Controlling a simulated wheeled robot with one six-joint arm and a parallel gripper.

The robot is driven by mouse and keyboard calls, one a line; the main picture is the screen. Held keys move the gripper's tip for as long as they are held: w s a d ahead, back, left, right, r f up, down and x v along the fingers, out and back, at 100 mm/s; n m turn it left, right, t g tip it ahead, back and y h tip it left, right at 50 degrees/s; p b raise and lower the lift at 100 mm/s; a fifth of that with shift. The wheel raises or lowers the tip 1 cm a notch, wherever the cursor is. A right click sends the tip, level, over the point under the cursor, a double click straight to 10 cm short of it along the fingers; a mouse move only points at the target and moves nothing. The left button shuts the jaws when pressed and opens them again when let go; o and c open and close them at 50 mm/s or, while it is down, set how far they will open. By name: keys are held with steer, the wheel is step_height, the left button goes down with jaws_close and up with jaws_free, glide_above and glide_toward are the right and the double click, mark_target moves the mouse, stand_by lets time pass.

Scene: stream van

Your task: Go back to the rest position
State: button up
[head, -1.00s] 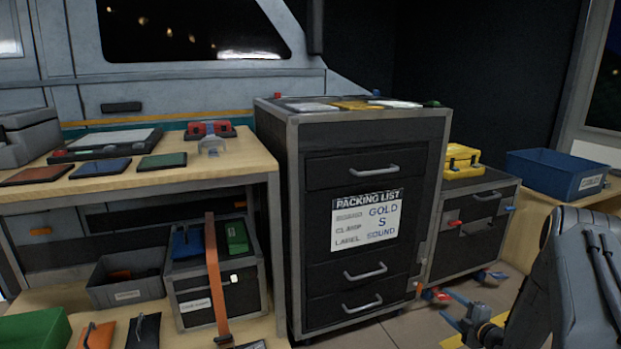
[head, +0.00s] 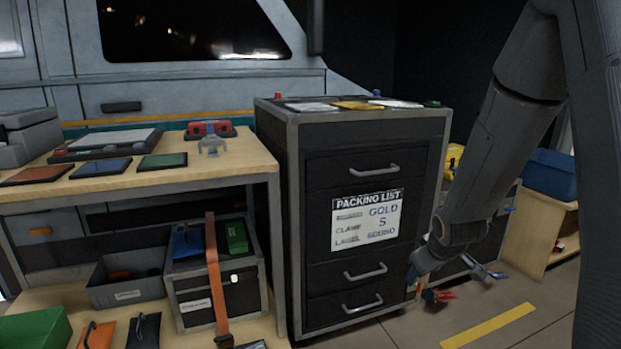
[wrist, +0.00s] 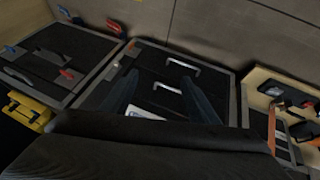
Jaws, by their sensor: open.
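My gripper (wrist: 160,80) is open and empty in the wrist view, its two dark blue fingers well apart. Behind the fingers is the dark drawer cabinet (wrist: 223,88) with its pale handles, seen turned over. In the head view my arm comes down from the upper right, and its end is beside the lower right edge of the drawer cabinet (head: 335,150). The fingers are hard to make out there, and I cannot tell whether they touch it. The packing list (head: 367,219) on the cabinet front reads gold, S and a blurred word.
A low cabinet with a yellow case (head: 453,160) stands behind my arm, partly hidden. A blue bin (head: 550,174) is at far right. The wooden workbench (head: 225,165) with tablets is at left. Open floor with a yellow strip (head: 488,326) lies at lower right.

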steer(key=s+a+r+m+g, duration=0.2)
steer(key=s+a, duration=0.3)
steer(key=s, duration=0.4)
steer(key=s+a+r+m+g, duration=0.2)
steer(key=s+a+r+m, duration=0.15)
steer(key=s, duration=0.65)
steer(key=s+a+r+n+g+y, duration=0.1)
steer(key=s+a+r+n, duration=0.15)
steer(key=s+a, duration=0.65)
steer(key=s+a+r+n+g+y, duration=0.1)
steer(key=s+a+n, duration=0.35)
steer(key=a, duration=0.85)
steer(key=d+r+m+p, duration=0.3)
steer(key=d+r+p, duration=0.7)
steer(key=p, duration=0.5)
steer(key=s+d+r+m+h+p, duration=0.1)
steer(key=d+r+m+p, duration=0.2)
steer(key=d+r+p, duration=0.7)
step_height(320, 180, up, 6)
steer(key=p, duration=0.5)
steer(key=shift+d+f+p, duration=0.2)
steer(key=shift+d+p, duration=0.2)
steer(key=shift+m, duration=0.25)
steer(key=shift+c, duration=0.5)
